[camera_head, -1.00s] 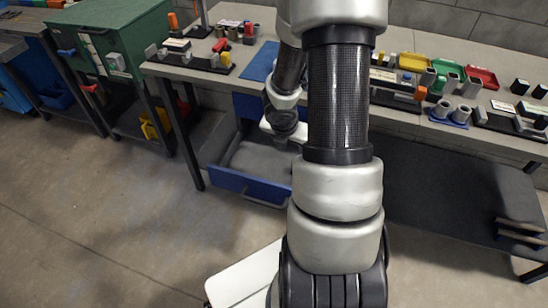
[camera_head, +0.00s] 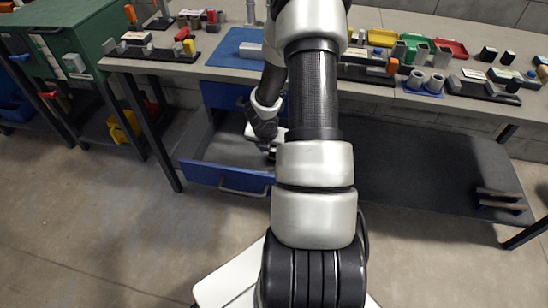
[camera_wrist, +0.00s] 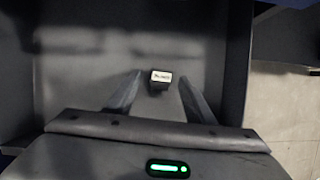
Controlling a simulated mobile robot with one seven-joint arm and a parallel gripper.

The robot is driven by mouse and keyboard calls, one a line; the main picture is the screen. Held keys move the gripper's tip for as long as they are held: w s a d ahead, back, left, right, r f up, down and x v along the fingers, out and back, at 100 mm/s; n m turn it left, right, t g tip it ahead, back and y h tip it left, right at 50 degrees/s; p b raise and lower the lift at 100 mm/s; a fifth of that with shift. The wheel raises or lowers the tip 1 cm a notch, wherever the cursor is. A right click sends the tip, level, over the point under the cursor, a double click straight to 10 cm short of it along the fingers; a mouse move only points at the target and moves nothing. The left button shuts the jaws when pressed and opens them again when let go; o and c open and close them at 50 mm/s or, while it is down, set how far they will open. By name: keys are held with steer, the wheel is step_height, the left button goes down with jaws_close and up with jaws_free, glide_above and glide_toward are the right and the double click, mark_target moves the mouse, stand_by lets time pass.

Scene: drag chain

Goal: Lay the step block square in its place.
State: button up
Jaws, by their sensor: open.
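A small dark block with a pale label (camera_wrist: 160,79) lies inside the open drawer in the wrist view. The label is too small to read, and I cannot tell whether this is the step block. My gripper (camera_wrist: 159,82) is open, with one finger on each side of the block in the picture; contact does not show. In the head view my arm reaches down to the open blue drawer (camera_head: 225,179); the fingertips and the block are hidden there. A light grey block (camera_head: 250,50) sits on the blue mat (camera_head: 228,47), partly behind my arm.
The grey workbench (camera_head: 440,24) carries several dark fixtures, yellow and red bins (camera_head: 451,48) and grey cylinders (camera_head: 437,82). A green cabinet (camera_head: 65,40) stands at left. Drawer walls close in around my gripper. A dark lower shelf (camera_head: 430,165) is mostly bare.

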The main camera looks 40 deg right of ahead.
mark_target(274, 152)
steer(key=shift+x, duration=1.6)
steer(key=shift+s, duration=0.1)
jaws_close()
steer(key=shift+r, duration=0.1)
